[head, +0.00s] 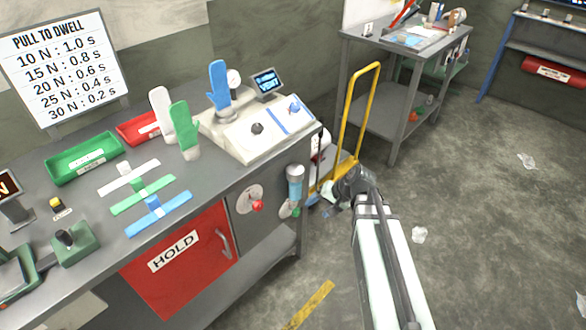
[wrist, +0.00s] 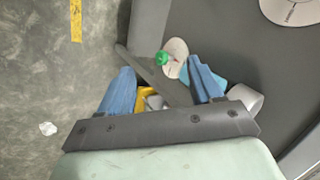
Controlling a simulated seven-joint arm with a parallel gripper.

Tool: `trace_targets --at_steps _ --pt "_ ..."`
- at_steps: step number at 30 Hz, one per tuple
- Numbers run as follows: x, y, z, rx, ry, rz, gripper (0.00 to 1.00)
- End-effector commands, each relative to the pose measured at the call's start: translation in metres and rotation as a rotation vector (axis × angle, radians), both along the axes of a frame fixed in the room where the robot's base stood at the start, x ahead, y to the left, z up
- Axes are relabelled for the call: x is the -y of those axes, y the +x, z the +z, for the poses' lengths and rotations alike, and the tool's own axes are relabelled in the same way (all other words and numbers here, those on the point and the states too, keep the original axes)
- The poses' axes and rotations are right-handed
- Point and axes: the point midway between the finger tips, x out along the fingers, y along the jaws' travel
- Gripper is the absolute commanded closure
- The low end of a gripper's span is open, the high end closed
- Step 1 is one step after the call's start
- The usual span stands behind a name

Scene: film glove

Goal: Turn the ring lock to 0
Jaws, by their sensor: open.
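My gripper (wrist: 160,74) is open and empty in the wrist view, with its two blue fingers apart. In the head view my gripper (head: 322,200) is small and partly hidden beside the bench's right end. A grey-and-blue cylinder (head: 295,184) stands upright at that bench corner, left of my gripper. In the wrist view its grey end (wrist: 246,98) is beside the right finger. A pale disc with a green knob (wrist: 175,52) shows beyond the fingertips. Another disc with a red knob (head: 249,198) is on the cabinet front. I cannot tell which part is the ring lock; no 0 mark is readable.
The bench (head: 85,205) carries glove forms, trays and a control box (head: 258,132). A red HOLD door (head: 180,262) is below. A yellow-handled trolley (head: 358,110) stands behind my gripper, near a grey side table (head: 400,50). Floor to the right is mostly clear, with small scraps.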

Motion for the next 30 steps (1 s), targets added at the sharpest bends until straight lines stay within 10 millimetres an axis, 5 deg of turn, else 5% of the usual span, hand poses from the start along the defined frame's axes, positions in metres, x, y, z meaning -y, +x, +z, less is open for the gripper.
trace_targets --at_steps 7,17,23,30 --pt "-0.008 0.006 0.032 0.051 0.020 0.005 0.35" --pt "-0.045 0.016 0.093 0.108 0.267 -0.053 0.35" --pt "-0.068 0.022 0.140 0.053 0.523 -0.195 0.35" --pt "-0.086 0.030 0.205 -0.248 0.985 -0.486 0.35"
